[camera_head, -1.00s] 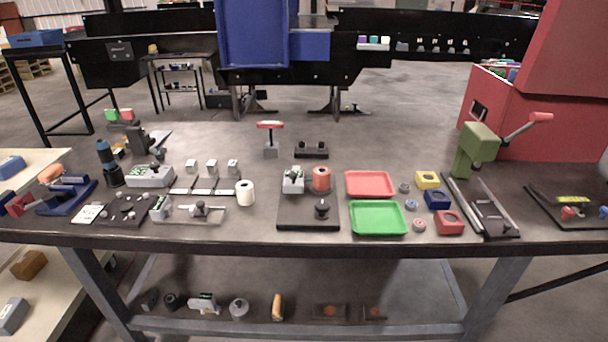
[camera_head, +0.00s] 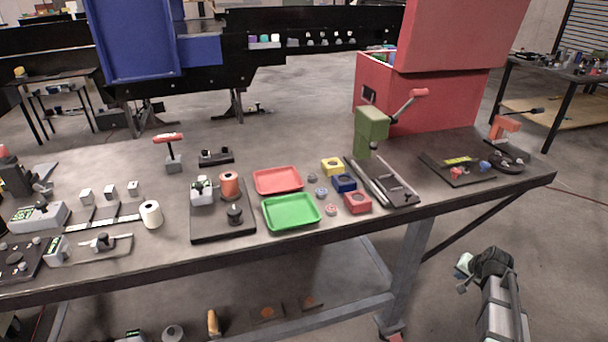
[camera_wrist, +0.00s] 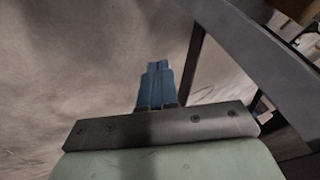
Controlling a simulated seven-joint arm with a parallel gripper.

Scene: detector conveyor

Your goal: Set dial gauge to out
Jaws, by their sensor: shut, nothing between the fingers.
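I cannot single out a dial gauge with certainty; no dial face or "out" mark is readable. One candidate is the small fixture (camera_head: 105,243) with a dark round part on a clear plate, at the left front of the bench. Another is the black-based fixture (camera_head: 222,222) with a pale block, an orange-red cylinder and a dark knob. My gripper (camera_wrist: 157,66) shows in the wrist view with its blue fingers together and empty, over the grey floor. In the head view, part of my arm shows at lower right, off the bench and far from both fixtures.
The dark bench (camera_head: 300,242) holds a red tray (camera_head: 277,180), a green tray (camera_head: 291,212), coloured blocks and a green press (camera_head: 371,132). A red machine (camera_head: 440,95) stands behind. Beside my arm, a bench leg (camera_head: 405,265) rises. Floor right of it is open.

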